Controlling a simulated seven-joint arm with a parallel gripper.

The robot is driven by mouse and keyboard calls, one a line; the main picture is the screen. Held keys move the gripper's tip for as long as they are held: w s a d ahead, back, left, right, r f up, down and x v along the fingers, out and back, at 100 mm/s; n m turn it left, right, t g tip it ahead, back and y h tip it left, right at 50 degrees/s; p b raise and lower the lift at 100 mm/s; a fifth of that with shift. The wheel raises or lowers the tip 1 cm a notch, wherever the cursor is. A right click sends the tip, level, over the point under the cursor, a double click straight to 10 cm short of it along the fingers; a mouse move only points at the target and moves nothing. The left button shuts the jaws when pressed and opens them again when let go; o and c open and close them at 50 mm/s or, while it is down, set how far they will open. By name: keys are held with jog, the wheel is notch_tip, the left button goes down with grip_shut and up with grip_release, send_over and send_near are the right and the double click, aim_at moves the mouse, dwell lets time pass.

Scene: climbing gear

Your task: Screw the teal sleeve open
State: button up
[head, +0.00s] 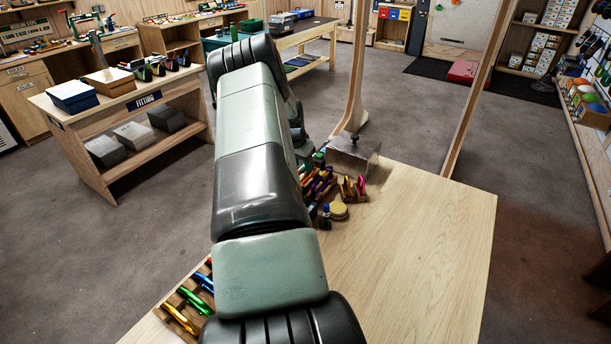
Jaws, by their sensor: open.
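I cannot make out a teal sleeve. Several coloured carabiner-like pieces (353,188) stand in wooden holders on the far part of the light wooden table (420,250), partly hidden by my arm. A small green item (319,157) shows beside them, too small to identify. Closer, at the lower left, a wooden rack (180,318) holds red, green, blue and gold pieces, partly covered by my arm. My arm reaches across the table from the bottom. My gripper is hidden behind it.
A grey metal block with a knob (353,157) stands at the table's far edge, near a wooden post (354,90). A round tan pad (339,211) and a small dark blue bottle (325,217) are near the holders. The table's right half is clear.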

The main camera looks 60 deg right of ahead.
jog(key=shift+w, duration=0.95)
jog(key=shift+f, duration=0.15)
jog(key=shift+w+f, duration=0.1)
jog(key=shift+f, duration=1.2)
jog(key=shift+s, duration=1.25)
jog(key=shift+r, duration=0.1)
jog(key=shift+w+d+r, duration=0.1)
jog(key=shift+w+r, duration=0.1)
jog(key=shift+r, duration=0.5)
jog(key=shift+w+d+r, duration=0.1)
jog(key=shift+w+r, duration=0.05)
jog(key=shift+r, duration=0.5)
